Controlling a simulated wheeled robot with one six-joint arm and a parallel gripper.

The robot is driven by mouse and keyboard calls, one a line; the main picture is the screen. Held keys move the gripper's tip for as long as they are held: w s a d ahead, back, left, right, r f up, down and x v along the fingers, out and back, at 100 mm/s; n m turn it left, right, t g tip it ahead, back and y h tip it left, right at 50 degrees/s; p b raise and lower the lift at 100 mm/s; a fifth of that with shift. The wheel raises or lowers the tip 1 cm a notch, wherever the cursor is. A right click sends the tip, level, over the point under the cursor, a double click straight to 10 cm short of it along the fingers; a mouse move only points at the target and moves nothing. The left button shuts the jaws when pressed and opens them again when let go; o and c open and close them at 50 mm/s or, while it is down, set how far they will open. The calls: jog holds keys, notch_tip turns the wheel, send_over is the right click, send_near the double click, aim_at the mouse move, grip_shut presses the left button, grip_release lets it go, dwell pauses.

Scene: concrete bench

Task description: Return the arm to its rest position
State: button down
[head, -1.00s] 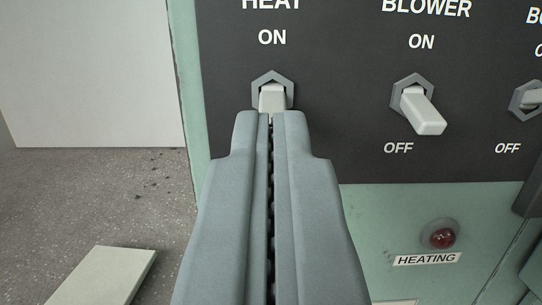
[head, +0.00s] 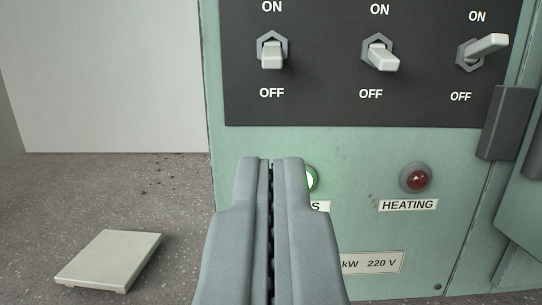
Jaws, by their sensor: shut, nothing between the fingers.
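My gripper (head: 271,163) is shut and empty. Its fingertips point at the green panel just below the dark switch plate, apart from the switches as far as I can see. Three toggle switches sit on the plate. The left switch (head: 272,56) and the middle switch (head: 383,59) tilt downward, toward OFF. The right switch (head: 487,47) tilts up to the right, toward ON. A green lit lamp (head: 312,179) is partly hidden behind my right finger, with most of its label hidden too. The red HEATING lamp (head: 417,178) looks dark.
The green cabinet (head: 330,143) fills the right side. A dark latch or hinge block (head: 505,123) juts out at the right. A pale flat slab (head: 108,258) lies on the speckled bench (head: 180,225) at lower left. The bench left of the cabinet is otherwise mostly clear.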

jog(key=s+r+g+h, duration=0.1)
jog(key=s+r, duration=0.8)
jog(key=s, duration=0.3)
jog(key=s+r, duration=0.8)
jog(key=s, duration=0.3)
jog(key=s+r+m+g, duration=0.1)
jog(key=s+g, duration=0.1)
jog(key=s, duration=2.8)
jog(key=shift+s+d+h, duration=0.15)
jog(key=shift+s+h, duration=0.2)
jog(key=shift+h, duration=0.05)
